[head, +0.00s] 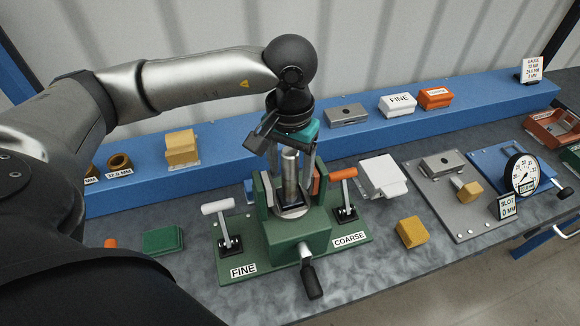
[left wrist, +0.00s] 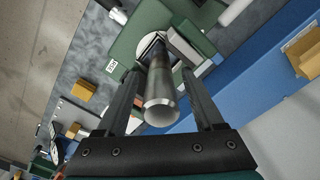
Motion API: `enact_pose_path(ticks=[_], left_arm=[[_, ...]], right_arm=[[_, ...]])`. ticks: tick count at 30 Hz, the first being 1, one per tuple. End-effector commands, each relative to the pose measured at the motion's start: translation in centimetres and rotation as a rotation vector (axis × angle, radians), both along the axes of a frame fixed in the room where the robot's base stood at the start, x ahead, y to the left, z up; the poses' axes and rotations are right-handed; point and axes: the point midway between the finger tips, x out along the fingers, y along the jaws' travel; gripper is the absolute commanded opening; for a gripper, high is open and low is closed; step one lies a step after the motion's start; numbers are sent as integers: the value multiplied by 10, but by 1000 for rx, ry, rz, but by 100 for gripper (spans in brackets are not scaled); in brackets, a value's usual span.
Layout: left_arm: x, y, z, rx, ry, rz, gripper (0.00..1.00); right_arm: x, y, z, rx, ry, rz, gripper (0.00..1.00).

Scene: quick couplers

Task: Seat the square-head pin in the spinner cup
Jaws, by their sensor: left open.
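A steel cylindrical pin (head: 290,165) stands upright in the green vise-like fixture (head: 297,238), over a round silver plate (head: 291,212) that I take for the spinner cup. A dark block shows at the pin's foot; whether it is fully seated I cannot tell. My left gripper (head: 291,184) points down from above, its fingers open on either side of the pin. In the left wrist view the pin (left wrist: 161,108) rises between the two fingers (left wrist: 160,76), with gaps on both sides. My right gripper is not in view.
Two levers with white (head: 217,207) and orange (head: 343,174) handles flank the fixture, labelled FINE and COARSE. A yellow block (head: 411,232) lies to the right. A dial gauge (head: 522,174) stands farther right. A blue shelf (head: 228,143) with several blocks runs behind.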

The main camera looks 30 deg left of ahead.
Motion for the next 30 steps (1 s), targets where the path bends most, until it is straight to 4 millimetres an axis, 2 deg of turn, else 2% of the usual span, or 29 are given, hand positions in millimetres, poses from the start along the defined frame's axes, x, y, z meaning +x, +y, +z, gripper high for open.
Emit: enact_pose_path(ticks=[8, 21, 25, 30], left_arm=[[1, 0, 7, -1, -2, 0, 69], [1, -1, 97, -1, -5, -1, 69], [1, 0, 113, -1, -3, 0, 69], [0, 0, 122, 0, 0, -1, 69]], right_arm=[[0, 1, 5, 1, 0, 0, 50], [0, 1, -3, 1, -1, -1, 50], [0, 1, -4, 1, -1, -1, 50], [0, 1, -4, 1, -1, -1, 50]])
